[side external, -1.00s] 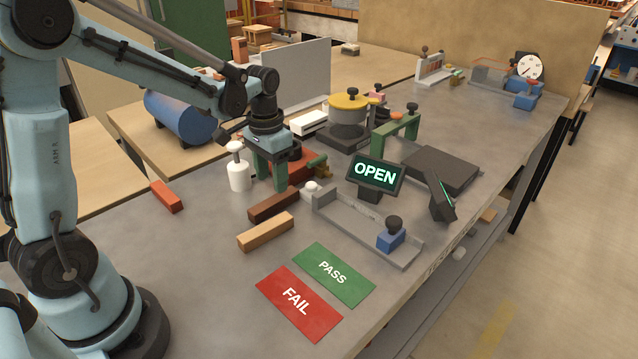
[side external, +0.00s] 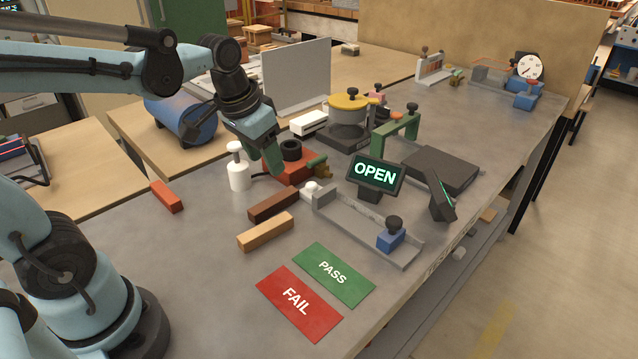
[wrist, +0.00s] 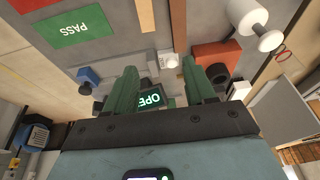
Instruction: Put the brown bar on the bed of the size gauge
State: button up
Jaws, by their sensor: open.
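The brown bar (side external: 274,206) lies flat on the grey bench, just behind a tan bar (side external: 265,231); it also shows at the top of the wrist view (wrist: 178,24). The size gauge (side external: 352,222) is a grey channel to the right of the bars, with a blue block and black knob (side external: 391,236) at its near end. Its bed looks empty. My gripper (side external: 273,168) is open and empty, tilted, above the bench behind the brown bar, near a red-orange block. Its two green fingers stand apart in the wrist view (wrist: 163,75).
A white bottle (side external: 238,172) and the red-orange block with a black ring (side external: 292,168) stand close to my gripper. A display reading OPEN (side external: 375,175) stands behind the gauge. Green PASS (side external: 333,273) and red FAIL (side external: 299,303) plates lie in front.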

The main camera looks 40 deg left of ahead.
jog(key=s+d+t, duration=0.1)
jog(key=s, duration=0.1)
jog(key=s+d+t, duration=0.1)
jog(key=shift+s+d+f+t, duration=0.15)
jog(key=shift+d+f+t, duration=0.15)
jog(key=shift+d, duration=0.05)
jog(key=shift+o, duration=0.4)
jog(key=shift+s+d+f+t, duration=0.3)
jog(key=shift+s+d+t, duration=0.15)
jog(key=shift+s+t, duration=0.15)
jog(key=shift+w, duration=0.1)
